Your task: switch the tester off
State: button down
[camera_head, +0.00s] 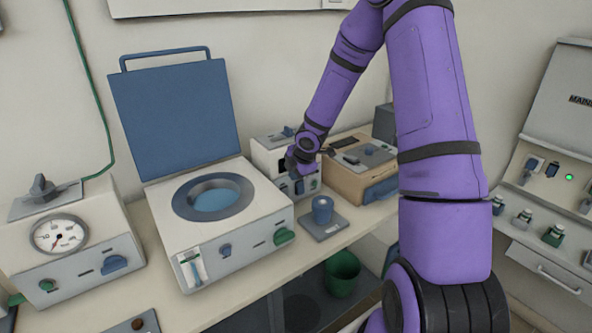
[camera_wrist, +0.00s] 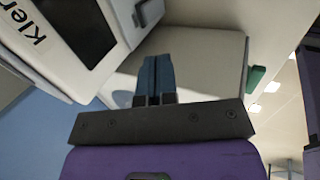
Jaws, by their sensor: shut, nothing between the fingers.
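A small white box with a grey lower front (camera_head: 311,184), likely the tester, stands at the back of the bench, partly hidden by my gripper. In the wrist view a white device panel (camera_wrist: 112,18) carries a dark screen and cut-off lettering starting "Kle".
A white device with a raised blue lid (camera_head: 177,115) stands left of my gripper. A gauge box (camera_head: 90,238) is further left. A blue cup (camera_head: 322,209) stands on a grey plate in front. A wooden-sided box (camera_head: 352,178) sits close to the right.

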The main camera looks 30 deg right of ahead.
jog(key=shift+s+r, duration=0.1)
jog(key=shift+r, duration=0.7)
jog(key=s+a+r+m+h, duration=0.25)
jog(key=s+r+m, duration=0.3)
jog(key=r, duration=0.55)
jog(key=s+a+r+m+h, duration=0.1)
jog(key=s+a+r+m, duration=0.25)
jog(key=s+r, duration=0.5)
jog(key=s+a+r+m+y, duration=0.1)
jog(key=s+a+r+m, duration=0.1)
jog(key=s, duration=0.4)
jog(key=s+a+r+m+y, duration=0.1)
jog(key=s+a+r+m, duration=0.2)
jog(key=s, duration=0.4)
jog(key=s+a+r+m+y, duration=0.1)
jog(key=s+a+r+m, duration=0.1)
jog(key=s+r+m, duration=0.2)
jog(key=s, duration=0.3)
jog(key=shift+s+a+r, duration=0.2)
jog(key=shift+a+r, duration=0.05)
jog(key=shift+a, duration=0.05)
